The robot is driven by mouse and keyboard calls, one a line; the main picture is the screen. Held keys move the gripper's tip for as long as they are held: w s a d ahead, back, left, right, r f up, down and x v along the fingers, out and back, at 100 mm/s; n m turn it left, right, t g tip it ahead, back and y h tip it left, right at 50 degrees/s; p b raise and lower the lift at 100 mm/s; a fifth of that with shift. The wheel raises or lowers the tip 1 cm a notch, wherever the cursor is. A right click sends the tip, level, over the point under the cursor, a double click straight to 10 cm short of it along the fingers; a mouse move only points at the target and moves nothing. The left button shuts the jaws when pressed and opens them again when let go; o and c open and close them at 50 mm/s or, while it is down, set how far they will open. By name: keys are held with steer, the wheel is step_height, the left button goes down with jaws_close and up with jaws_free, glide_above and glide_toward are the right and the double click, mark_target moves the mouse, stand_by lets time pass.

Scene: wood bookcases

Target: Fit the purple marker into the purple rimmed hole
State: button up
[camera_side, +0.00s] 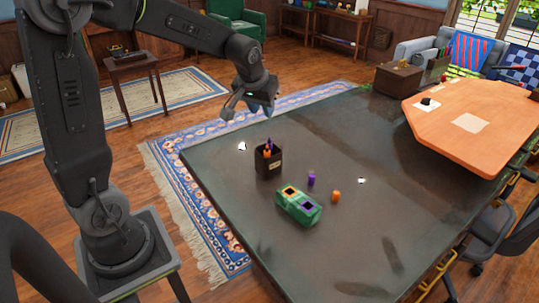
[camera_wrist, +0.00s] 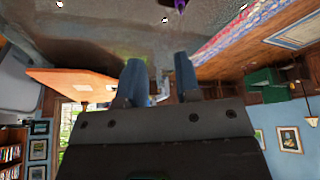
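The purple marker (camera_side: 269,142) stands in a black pen cup (camera_side: 263,164) with an orange marker (camera_side: 266,153). A purple tip, probably this marker, shows at the top edge of the wrist view (camera_wrist: 180,5). A green block (camera_side: 297,212) lies on the dark table; its top has a purple rimmed hole (camera_side: 307,206) and an orange rimmed hole (camera_side: 290,191). Both holes look empty. My gripper (camera_side: 250,106) is in the air, above and behind the cup, well apart from it. In the wrist view its two fingers (camera_wrist: 160,78) are spread with nothing between them.
A small purple cylinder (camera_side: 311,178) and a small orange cylinder (camera_side: 335,196), perhaps caps, stand right of the block. The dark table (camera_side: 330,250) is otherwise mostly clear. An orange tabletop (camera_side: 490,125) and a brown box (camera_side: 398,80) are at the far right.

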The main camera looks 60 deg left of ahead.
steer(key=n, duration=0.2)
glide_toward(269, 140)
steer(key=shift+y, duration=0.3)
steer(key=shift+d+x, duration=0.15)
steer(key=shift+x, duration=2.25)
steer(key=shift+d+x, duration=0.1)
steer(key=shift+x, duration=2.3)
steer(key=shift+c, duration=0.2)
jaws_close()
